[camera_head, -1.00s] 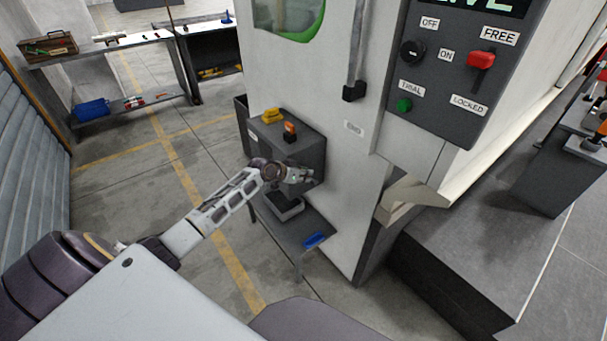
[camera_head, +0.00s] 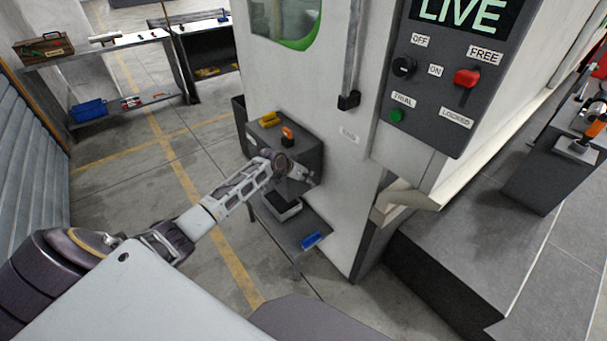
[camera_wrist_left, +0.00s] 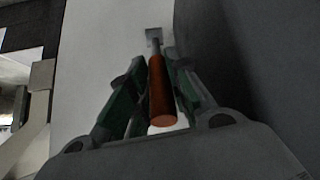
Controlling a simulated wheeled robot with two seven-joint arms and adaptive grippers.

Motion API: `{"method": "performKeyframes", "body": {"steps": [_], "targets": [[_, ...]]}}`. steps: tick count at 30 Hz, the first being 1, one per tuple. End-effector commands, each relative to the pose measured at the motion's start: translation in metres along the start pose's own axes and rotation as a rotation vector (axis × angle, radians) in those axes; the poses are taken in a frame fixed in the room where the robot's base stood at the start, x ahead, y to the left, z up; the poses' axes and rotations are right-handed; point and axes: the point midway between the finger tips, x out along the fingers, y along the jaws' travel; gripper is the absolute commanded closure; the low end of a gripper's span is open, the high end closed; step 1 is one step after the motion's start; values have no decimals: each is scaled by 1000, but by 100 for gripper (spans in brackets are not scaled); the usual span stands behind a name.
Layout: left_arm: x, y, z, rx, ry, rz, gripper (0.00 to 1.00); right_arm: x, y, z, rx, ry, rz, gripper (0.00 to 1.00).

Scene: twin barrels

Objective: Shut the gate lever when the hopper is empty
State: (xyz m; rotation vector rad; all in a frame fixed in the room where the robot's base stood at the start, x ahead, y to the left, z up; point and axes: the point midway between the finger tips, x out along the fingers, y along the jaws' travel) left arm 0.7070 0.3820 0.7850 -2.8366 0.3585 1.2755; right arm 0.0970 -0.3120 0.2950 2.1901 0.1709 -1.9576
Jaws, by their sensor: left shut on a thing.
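The gate lever (camera_wrist_left: 160,90) shows in the left wrist view as an orange-red grip on a metal stem against a white wall. My left gripper (camera_wrist_left: 155,92) has its green-padded fingers on both sides of the grip, shut on it. In the head view my left gripper (camera_head: 301,180) is low beside the white machine, by the dark box; the lever is hidden there. A window with a green rim (camera_head: 288,22) shows at the top of the machine, cut by the frame edge. I cannot tell whether it belongs to the hopper or what is inside. My right gripper is not in view.
A control panel (camera_head: 436,100) has a LIVE display, a black knob, a red handle beside FREE and a green button. The dark box (camera_head: 305,158) bears yellow and orange items. A pale chute (camera_head: 408,199) sticks out at right. A low shelf (camera_head: 300,226) lies below the box.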

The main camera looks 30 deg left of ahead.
Motion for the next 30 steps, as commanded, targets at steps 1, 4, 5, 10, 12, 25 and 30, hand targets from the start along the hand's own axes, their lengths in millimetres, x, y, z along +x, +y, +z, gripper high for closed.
{"method": "performKeyframes", "body": {"steps": [1, 4, 5, 10, 12, 25, 30], "targets": [[-3, 0, -8, 2, -4, -4, 100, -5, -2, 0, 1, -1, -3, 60], [-2, 0, -11, 3, -32, -10, 100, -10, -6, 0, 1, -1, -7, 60], [-2, 0, -12, 3, -41, -12, 100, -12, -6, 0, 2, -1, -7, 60], [0, 2, -16, 5, -94, -21, 100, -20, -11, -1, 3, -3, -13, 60], [1, 2, -18, 7, -115, -25, 100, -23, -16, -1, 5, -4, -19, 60], [6, 3, -24, 14, -206, -43, 100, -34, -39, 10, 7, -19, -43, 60], [7, 3, -24, 14, -217, -45, 100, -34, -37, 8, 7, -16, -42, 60]]}}
